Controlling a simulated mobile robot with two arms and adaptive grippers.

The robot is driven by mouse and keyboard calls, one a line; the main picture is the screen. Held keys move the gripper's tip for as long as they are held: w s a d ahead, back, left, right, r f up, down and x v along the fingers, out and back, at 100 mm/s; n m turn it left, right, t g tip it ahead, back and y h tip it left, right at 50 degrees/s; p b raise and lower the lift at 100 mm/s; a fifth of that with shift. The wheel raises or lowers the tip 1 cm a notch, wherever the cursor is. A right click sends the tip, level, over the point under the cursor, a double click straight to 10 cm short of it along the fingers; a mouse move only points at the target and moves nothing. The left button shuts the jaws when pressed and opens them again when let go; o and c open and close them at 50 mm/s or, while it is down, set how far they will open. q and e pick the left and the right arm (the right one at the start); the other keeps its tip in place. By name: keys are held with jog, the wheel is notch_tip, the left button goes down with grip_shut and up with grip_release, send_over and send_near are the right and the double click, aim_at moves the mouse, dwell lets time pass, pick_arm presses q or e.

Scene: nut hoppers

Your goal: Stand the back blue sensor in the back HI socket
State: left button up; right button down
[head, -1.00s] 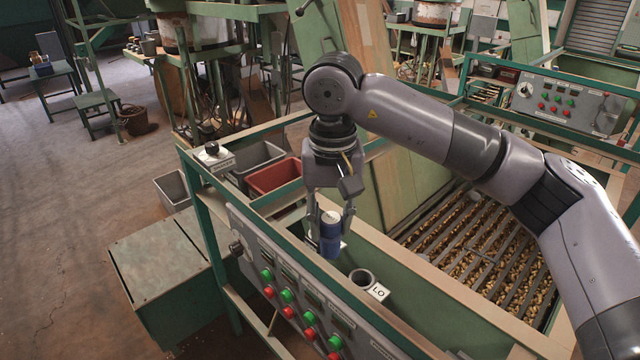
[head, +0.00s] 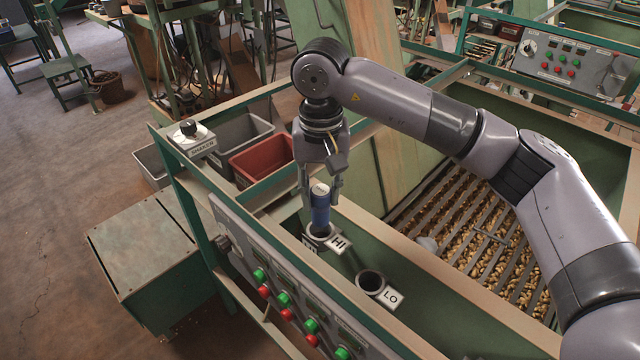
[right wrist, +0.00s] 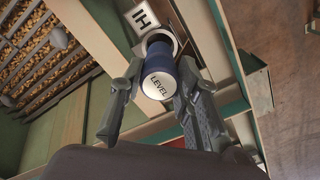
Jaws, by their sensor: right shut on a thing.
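The blue sensor (head: 320,212), a blue cylinder with a pale cap, is upright in my right gripper (head: 321,190), whose fingers are shut on its upper part. Its lower end is at the mouth of the HI socket (head: 312,243), a round ring beside a white HI label (head: 338,242). I cannot tell how deep it sits. In the right wrist view, the sensor's cap (right wrist: 157,86) reads LEVEL, between the fingertips (right wrist: 155,80), with the socket ring (right wrist: 160,38) partly hidden behind it. My left gripper is not in view.
The empty LO socket (head: 371,281) with its label (head: 389,297) is nearer on the same hopper. A panel with green and red buttons (head: 284,299) runs along the front. Red (head: 262,158) and grey bins stand at the left. Nuts lie on the grate (head: 480,232).

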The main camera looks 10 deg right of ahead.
aim_at(320, 209)
jog(key=f, duration=0.2)
jog(key=f+b, duration=0.1)
jog(key=f, duration=0.1)
jog(key=shift+w+f, duration=0.2)
jog(key=shift+f, duration=0.05)
jog(key=shift+f+b, duration=0.15)
jog(key=shift+b, duration=0.15)
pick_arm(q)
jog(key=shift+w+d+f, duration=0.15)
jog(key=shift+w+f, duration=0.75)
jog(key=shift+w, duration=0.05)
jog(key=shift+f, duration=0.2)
pick_arm(e)
jog(key=shift+s+b, duration=0.1)
jog(key=shift+b, duration=0.3)
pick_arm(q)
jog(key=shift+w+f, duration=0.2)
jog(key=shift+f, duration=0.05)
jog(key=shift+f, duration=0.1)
